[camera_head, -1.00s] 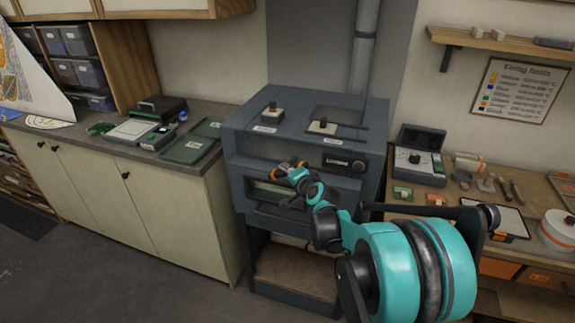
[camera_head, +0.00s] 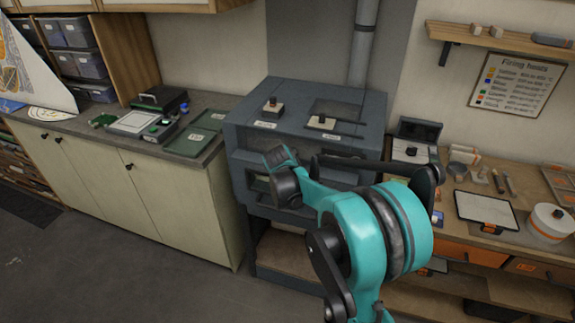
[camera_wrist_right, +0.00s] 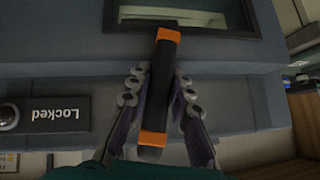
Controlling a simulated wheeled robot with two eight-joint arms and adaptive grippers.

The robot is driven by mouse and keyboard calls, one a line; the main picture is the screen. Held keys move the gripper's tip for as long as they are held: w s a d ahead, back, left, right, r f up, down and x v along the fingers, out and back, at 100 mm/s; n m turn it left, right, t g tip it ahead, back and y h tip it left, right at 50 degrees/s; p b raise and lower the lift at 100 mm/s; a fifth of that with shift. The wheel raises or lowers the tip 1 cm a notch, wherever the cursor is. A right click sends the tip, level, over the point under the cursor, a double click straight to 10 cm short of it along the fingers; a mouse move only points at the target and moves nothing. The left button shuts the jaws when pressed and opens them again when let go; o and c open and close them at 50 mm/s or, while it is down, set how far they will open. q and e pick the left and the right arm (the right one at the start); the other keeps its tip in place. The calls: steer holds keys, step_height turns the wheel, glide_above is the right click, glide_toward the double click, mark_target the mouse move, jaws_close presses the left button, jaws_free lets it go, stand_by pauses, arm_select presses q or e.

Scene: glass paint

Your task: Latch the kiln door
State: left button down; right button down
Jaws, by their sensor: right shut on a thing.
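The kiln (camera_head: 300,97) is a dark blue-grey box in the middle of the head view, with a window in its front. Its latch handle (camera_wrist_right: 162,85) is black with two orange bands and stands nearly upright in the right wrist view. My right gripper (camera_wrist_right: 160,105) is shut on this handle, one finger on each side. A "Locked" label (camera_wrist_right: 52,114) shows upside down to the left of the handle, beside a round knob. In the head view my right arm hides the handle, the fingers and much of the kiln front. My left gripper is out of view.
Two small knobbed blocks sit on the kiln top. A counter (camera_head: 215,98) with green trays and a grey device is to the left. A bench (camera_head: 455,225) with a tablet, white round tub (camera_head: 548,222) and tools is to the right.

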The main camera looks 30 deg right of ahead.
steer(key=shift+f+n+g+h, duration=0.1)
steer(key=shift+n+g+h, duration=0.2)
steer(key=shift+g, duration=0.1)
stand_by(0.3)
steer(key=c, duration=1.6)
jaws_free()
steer(key=shift+c, duration=0.2)
steer(key=v, duration=1.2)
steer(key=s+a+f+n+y+b, duration=0.3)
steer(key=s+a+f+n, duration=0.2)
steer(key=s, duration=0.6)
steer(key=s+a+f+n+y+b, duration=0.3)
steer(key=s+a+f+n, duration=0.2)
steer(key=s+a+f, duration=0.4)
steer(key=s+a, duration=0.2)
steer(key=s, duration=0.1)
steer(key=shift+t, duration=0.3)
